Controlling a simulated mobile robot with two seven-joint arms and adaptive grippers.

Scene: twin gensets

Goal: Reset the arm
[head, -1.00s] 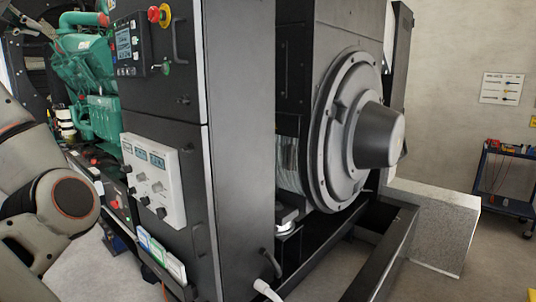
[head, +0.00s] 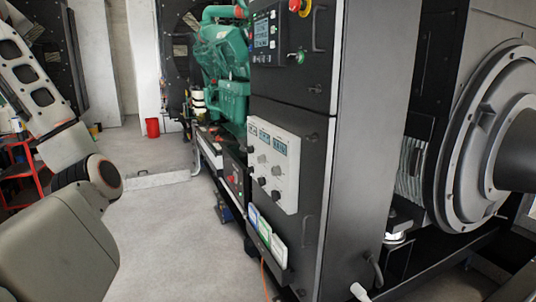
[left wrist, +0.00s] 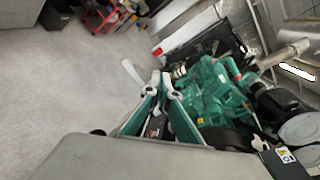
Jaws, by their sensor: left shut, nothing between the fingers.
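My left arm (head: 75,160), pale grey with dark joint rings, is raised at the left of the head view. Its gripper is out of that picture. In the left wrist view my left gripper (left wrist: 160,80) shows past a large grey link of mine. Its two fingers come together at the tips, shut, with nothing seen between them. Beyond it, to the right, lies a green engine (left wrist: 212,92); I cannot judge the gap well. My right arm and gripper are not in view.
A black control cabinet (head: 350,120) with a white meter panel (head: 273,165) stands right of my arm. The green engine (head: 220,65) is behind it, a round grey generator housing (head: 465,140) at far right. A red cart (head: 22,175) is at left. Bare floor (head: 165,245) lies between.

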